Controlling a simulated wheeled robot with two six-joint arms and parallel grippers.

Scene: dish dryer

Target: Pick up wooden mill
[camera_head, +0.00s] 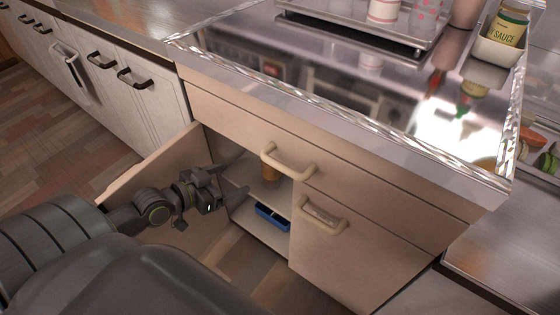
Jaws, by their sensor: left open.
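A brown wooden mill (270,173) stands on the upper shelf inside the open cabinet. Its top is partly hidden behind the drawer handle. My left gripper (236,184) is open and empty at the cabinet opening, left of the mill and apart from it. My right gripper is not in view.
The open cabinet door (160,165) stands left of my left gripper. A blue box (272,217) lies lower in the cabinet. Beige handles (288,163) stick out from the drawer and the closed door. The shiny counter (330,75) above holds a dish tray and a sauce jar (508,28).

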